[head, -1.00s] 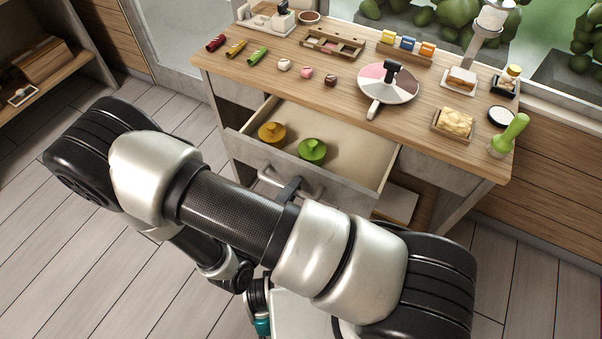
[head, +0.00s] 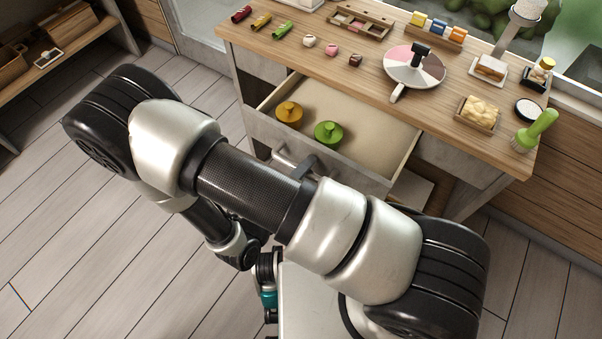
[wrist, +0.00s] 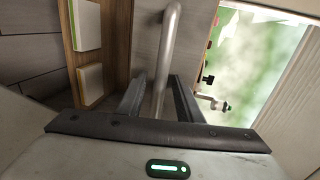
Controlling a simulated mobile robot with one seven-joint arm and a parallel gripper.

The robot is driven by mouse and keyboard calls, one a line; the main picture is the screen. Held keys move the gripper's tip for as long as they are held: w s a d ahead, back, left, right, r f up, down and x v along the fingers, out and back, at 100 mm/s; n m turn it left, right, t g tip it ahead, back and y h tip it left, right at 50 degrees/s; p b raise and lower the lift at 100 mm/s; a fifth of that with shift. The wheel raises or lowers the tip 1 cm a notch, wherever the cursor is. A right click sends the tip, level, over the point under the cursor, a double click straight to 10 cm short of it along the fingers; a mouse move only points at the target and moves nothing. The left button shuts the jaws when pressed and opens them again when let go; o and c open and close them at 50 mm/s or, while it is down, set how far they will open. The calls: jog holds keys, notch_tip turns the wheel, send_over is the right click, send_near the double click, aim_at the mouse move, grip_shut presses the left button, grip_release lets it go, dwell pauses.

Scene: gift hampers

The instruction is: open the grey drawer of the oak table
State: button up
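The oak table (head: 385,88) has a grey drawer (head: 322,158) pulled well out at its front, with its pale inside showing. An orange lidded pot (head: 289,114) and a green one (head: 328,134) stand in the drawer's left part. The drawer's metal bar handle (head: 284,160) is partly hidden by my arm; it also shows in the wrist view (wrist: 169,45). In the head view my arm hides most of the gripper.
The tabletop holds a round turntable (head: 413,66), coloured rolls (head: 261,23), a divided wooden tray (head: 361,23), a box of shreds (head: 478,114) and a green brush (head: 534,130). A wooden shelf (head: 75,35) stands at far left. The floor (head: 100,240) at left is clear.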

jog(key=shift+s+a, duration=0.1)
jog(key=v, duration=1.7)
jog(key=shift+p, duration=0.4)
jog(key=shift+s, duration=0.15)
